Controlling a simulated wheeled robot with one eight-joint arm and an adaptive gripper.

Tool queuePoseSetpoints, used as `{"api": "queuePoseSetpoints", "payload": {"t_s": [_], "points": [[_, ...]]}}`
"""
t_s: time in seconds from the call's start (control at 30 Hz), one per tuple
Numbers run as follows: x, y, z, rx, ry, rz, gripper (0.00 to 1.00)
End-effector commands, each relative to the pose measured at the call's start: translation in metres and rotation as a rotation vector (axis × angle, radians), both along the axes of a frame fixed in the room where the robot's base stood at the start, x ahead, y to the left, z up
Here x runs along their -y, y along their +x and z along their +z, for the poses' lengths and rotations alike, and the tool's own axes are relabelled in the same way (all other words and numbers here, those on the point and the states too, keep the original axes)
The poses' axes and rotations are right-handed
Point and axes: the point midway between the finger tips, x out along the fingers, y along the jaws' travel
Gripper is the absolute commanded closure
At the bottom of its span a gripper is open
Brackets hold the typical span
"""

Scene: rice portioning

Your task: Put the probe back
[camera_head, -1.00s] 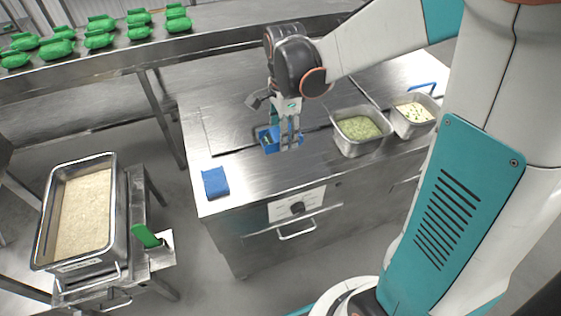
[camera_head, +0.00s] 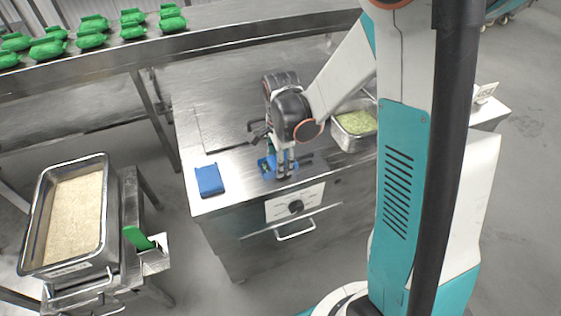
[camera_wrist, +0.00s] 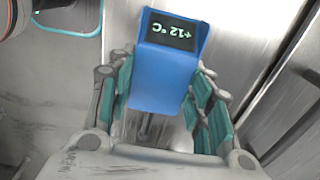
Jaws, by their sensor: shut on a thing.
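The probe (camera_wrist: 165,70) is a blue box-shaped body with a dark display reading +12 °C, upside down in the wrist view. My gripper (camera_wrist: 163,105) is shut on it, with the fingers on both sides of the blue body. A bit of its stem shows below the body; the tip is hidden. In the head view my gripper (camera_head: 284,172) points down, low over the steel counter near its front edge. Blue parts of the probe (camera_head: 265,168) show beside the fingers. I cannot tell whether the probe touches the counter.
A blue block (camera_head: 209,180) lies on the counter (camera_head: 225,140), left of my gripper. A steel pan (camera_head: 347,140) of green food stands to the right. A large rice tray (camera_head: 102,165) stands at left. Several green packs (camera_head: 90,38) line the back conveyor.

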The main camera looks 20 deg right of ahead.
Motion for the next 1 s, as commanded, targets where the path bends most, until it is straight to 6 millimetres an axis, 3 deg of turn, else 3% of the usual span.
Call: {"api": "queuePoseSetpoints", "payload": {"t_s": [0.2, 0.23, 0.3, 0.33, 0.73, 0.87, 1.0], "points": [[0.0, -0.001, 0.0, -0.001, 0.0, 0.0, 0.81], [0.0, -0.001, -0.001, -0.001, 0.0, 0.0, 0.52], [0.0, -0.001, 0.0, -0.001, 0.0, 0.0, 0.36], [0.0, -0.001, 0.0, -0.001, 0.0, 0.0, 0.34], [0.0, -0.001, 0.004, -0.001, 0.0, 0.0, 0.34], [0.0, -0.001, 0.02, -0.001, 0.0, 0.0, 0.34], [0.0, -0.001, 0.049, -0.001, 0.0, 0.0, 0.34]]}}
